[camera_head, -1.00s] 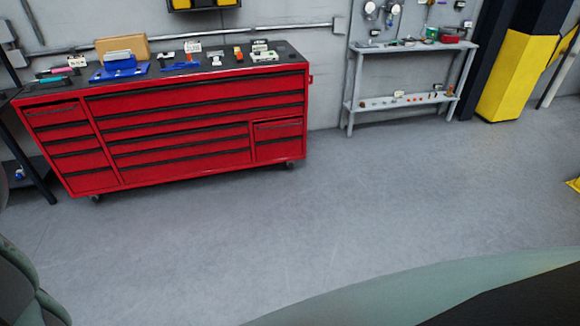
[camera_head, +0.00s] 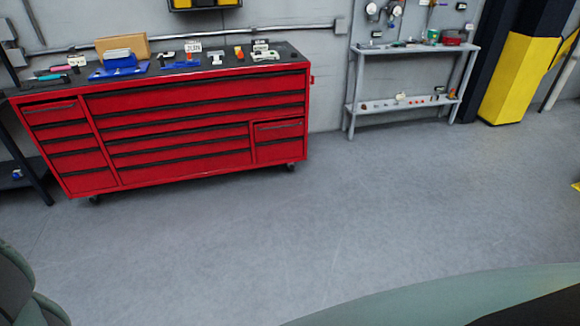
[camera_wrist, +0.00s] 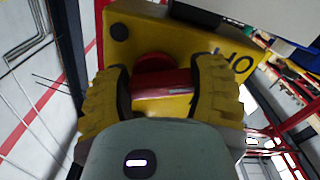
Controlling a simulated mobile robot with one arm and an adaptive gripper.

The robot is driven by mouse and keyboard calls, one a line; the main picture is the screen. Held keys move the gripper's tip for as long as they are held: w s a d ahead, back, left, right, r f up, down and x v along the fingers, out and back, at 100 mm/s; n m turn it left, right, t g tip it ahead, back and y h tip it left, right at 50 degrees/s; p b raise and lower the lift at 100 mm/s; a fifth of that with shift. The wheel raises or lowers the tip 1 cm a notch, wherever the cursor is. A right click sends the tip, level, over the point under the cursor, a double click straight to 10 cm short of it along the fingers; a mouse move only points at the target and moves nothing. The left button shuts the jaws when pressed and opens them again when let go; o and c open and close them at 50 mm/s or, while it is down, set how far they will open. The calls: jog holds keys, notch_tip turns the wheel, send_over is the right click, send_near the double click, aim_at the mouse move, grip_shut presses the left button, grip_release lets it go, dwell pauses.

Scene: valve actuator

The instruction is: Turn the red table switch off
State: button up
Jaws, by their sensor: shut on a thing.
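In the wrist view, the red switch (camera_wrist: 160,82) is a red handle with a round red part behind it, on the face of a yellow box (camera_wrist: 195,42). Dark letters, partly cut off, are on the box's right side. My gripper (camera_wrist: 160,88) has its two yellow ribbed fingers on either side of the red handle and is shut on it. The lower part of the switch is hidden behind the gripper's body. Neither the switch nor my gripper can be made out in the head view.
A wide red tool cabinet (camera_head: 190,135) with tools on top stands against the wall. A grey shelf table (camera_head: 405,104) stands to its right, beside a yellow and dark column (camera_head: 510,82). The grey floor (camera_head: 350,220) in front is clear.

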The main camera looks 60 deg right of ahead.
jog(key=shift+f+n+b, duration=0.1)
jog(key=shift+n+b, duration=0.65)
jog(key=shift+n, duration=0.85)
jog(key=shift+w, duration=0.1)
jog(key=shift+d, duration=0.1)
jog(key=o, duration=1.2)
jog(key=v, duration=1.2)
